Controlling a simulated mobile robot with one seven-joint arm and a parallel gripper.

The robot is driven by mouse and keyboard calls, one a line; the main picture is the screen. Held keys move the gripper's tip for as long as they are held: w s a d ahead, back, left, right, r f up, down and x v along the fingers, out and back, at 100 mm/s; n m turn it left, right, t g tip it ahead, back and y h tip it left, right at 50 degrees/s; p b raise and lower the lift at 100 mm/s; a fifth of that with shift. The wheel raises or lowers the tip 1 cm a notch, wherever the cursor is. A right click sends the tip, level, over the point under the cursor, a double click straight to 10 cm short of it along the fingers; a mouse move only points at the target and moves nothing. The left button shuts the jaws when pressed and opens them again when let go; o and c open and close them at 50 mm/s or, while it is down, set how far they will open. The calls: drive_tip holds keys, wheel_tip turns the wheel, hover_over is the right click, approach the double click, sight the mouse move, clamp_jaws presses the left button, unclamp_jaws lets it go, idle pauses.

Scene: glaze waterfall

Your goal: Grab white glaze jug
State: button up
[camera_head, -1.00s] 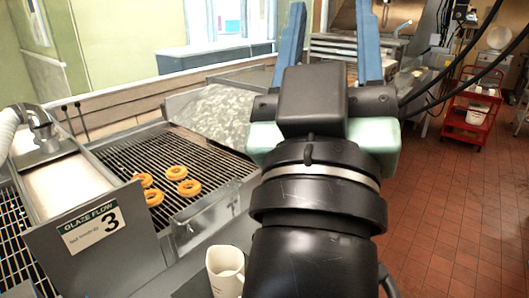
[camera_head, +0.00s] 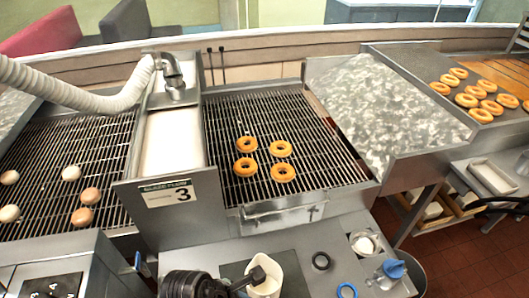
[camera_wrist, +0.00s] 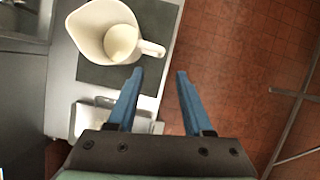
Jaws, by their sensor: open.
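The white glaze jug (camera_wrist: 88,28) stands on a dark mat (camera_wrist: 100,74) on the metal counter, seen from above in the wrist view. Its handle (camera_wrist: 152,48) points right. In the head view the jug (camera_head: 266,288) is at the bottom edge, partly cut off, with a dark part overlapping it. My gripper (camera_wrist: 160,72) is open, with nothing between its blue fingers. In the wrist picture its fingertips are just below the handle, the left tip closest. I cannot tell the height gap. The fingers do not show clearly in the head view.
A wire rack (camera_head: 315,150) with several ring doughnuts lies behind the counter, beside the Glaze Flow 3 panel (camera_head: 168,195). A small bowl (camera_head: 362,243) and a blue-capped container (camera_head: 388,275) sit right of the jug. Open tiled floor (camera_wrist: 235,50) lies right of the counter in the wrist view.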

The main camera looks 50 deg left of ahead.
drive_tip(key=x, duration=1.1)
drive_tip(key=shift+w+f, duration=0.3)
drive_tip(key=shift+w, duration=0.05)
drive_tip(key=shift+c, duration=0.2)
clamp_jaws()
drive_tip(key=shift+w+r, duration=0.1)
idle(0.7)
